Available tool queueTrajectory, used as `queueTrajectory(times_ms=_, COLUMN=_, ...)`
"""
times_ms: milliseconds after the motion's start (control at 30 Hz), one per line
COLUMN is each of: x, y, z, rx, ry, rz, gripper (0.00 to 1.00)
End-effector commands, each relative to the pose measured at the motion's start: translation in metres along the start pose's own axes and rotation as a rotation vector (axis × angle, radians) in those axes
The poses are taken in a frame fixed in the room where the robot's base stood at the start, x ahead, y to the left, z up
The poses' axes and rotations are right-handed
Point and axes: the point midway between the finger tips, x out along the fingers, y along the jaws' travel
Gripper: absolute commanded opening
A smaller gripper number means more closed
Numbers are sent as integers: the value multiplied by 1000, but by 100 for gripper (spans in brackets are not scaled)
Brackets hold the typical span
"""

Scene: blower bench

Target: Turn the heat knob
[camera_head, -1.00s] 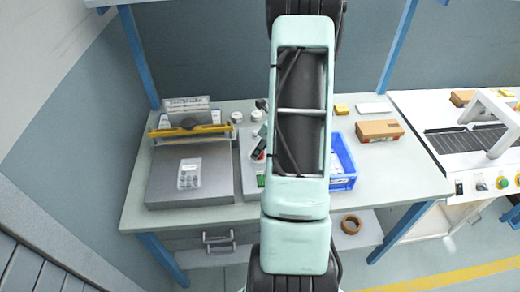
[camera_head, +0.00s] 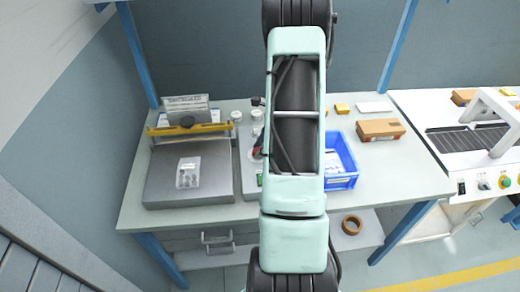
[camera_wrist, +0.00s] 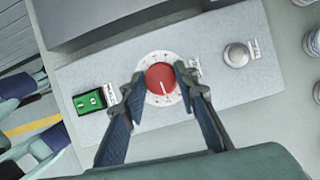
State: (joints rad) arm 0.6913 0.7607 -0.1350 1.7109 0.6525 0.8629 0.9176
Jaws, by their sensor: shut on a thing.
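The heat knob (camera_wrist: 160,78) is a round red knob with a pale pointer line, on a white dial with marks around it, seen in the wrist view. It sits on a grey panel (camera_wrist: 205,105). My gripper (camera_wrist: 160,74) has one finger on each side of the knob and is shut on it. The knob's pointer line faces toward the lower part of the wrist view.
A green switch (camera_wrist: 88,101) sits left of the knob, and a silver round button (camera_wrist: 237,54) right of it. In the head view a grey machine (camera_head: 190,172) stands left on the bench, and a blue bin (camera_head: 341,182) stands right of my arm.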

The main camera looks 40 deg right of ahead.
Motion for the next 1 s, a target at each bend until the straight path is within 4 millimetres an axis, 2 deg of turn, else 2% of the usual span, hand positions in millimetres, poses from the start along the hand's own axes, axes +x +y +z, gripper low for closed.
queueTrajectory(times_ms=200, x=2, y=-2, z=0, rx=-175, ry=1, rz=72, gripper=3)
queueTrajectory(times_ms=500, x=1, y=-2, z=0, rx=-345, ry=1, rz=143, gripper=3)
queueTrajectory(times_ms=1000, x=0, y=-3, z=0, rx=-428, ry=1, rz=176, gripper=3)
